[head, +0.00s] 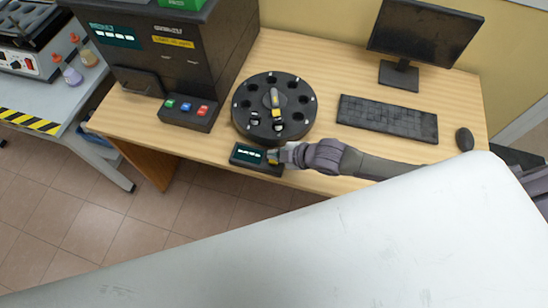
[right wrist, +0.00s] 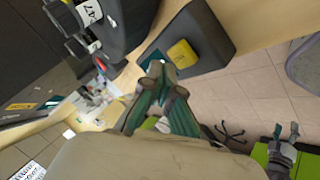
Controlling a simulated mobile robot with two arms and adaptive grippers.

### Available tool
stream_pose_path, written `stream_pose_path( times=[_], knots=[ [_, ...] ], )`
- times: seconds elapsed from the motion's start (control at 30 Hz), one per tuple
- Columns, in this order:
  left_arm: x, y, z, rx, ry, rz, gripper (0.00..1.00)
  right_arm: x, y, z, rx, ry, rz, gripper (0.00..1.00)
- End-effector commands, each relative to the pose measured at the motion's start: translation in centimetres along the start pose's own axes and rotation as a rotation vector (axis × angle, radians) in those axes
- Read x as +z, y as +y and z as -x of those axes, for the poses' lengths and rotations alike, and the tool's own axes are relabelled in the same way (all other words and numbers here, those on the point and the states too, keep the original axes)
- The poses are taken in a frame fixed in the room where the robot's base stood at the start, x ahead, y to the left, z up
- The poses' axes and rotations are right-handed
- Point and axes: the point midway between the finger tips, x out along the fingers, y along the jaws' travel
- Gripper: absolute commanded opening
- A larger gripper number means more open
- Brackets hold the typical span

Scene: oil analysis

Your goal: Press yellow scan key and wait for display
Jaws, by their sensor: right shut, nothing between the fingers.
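The scanner (head: 247,156) is a small dark box at the table's front edge, with a lit display showing small text I cannot read. Its yellow scan key (right wrist: 182,53) is uncovered in the right wrist view; in the head view my gripper partly hides it. My right gripper (head: 281,155) is shut and empty at the scanner's right end. In the right wrist view its fingertips (right wrist: 166,70) are close to the key, with the key just beyond them. I cannot tell whether they touch the scanner.
A round black carousel (head: 245,122) with vials stands just behind the scanner. A dark analyzer (head: 150,50) with coloured buttons (head: 186,107) is at left. A keyboard (head: 388,118), mouse (head: 464,139) and monitor (head: 424,32) are at right.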

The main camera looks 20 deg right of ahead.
Motion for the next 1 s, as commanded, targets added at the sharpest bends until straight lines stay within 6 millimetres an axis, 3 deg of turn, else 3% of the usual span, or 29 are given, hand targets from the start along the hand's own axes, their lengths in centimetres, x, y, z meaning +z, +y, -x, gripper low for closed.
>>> stream_pose_path(
  times=[1.0],
  knots=[
    [0.04, 0.01, -0.51, 0.000, 0.000, 0.000, 0.53, 0.63, -0.65, -0.89, 0.000, 0.000, 0.000, 0.00]
  ],
)
